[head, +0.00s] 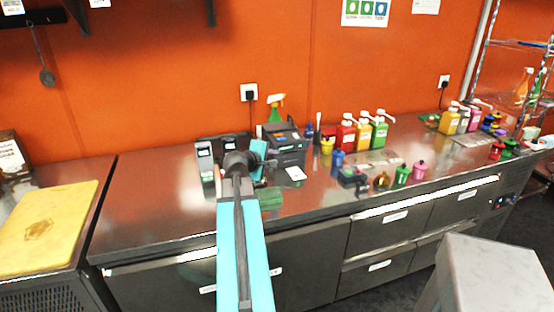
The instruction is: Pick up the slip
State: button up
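A small white slip (296,173) shows at the front of a black box-shaped machine, possibly a printer (286,146), on the steel counter. My arm reaches up over the counter from the bottom of the picture. My gripper (261,166), at the arm's far end, is just left of the machine and the slip, apart from the slip in the picture. It is small and partly hidden by my own arm, so I cannot tell whether its fingers are open or shut.
Dark-topped containers (205,160) stand left of my gripper. A green-and-orange spray bottle (275,108) is behind the machine. Red, yellow and green pump bottles (363,132) and small colored pots (403,174) stand to the right. The counter's left part (150,190) is clear beside a yellow cutting board (45,225).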

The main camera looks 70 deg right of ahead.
jog(key=shift+v, duration=1.35)
jog(key=shift+r, duration=0.1)
jog(key=shift+c, duration=0.8)
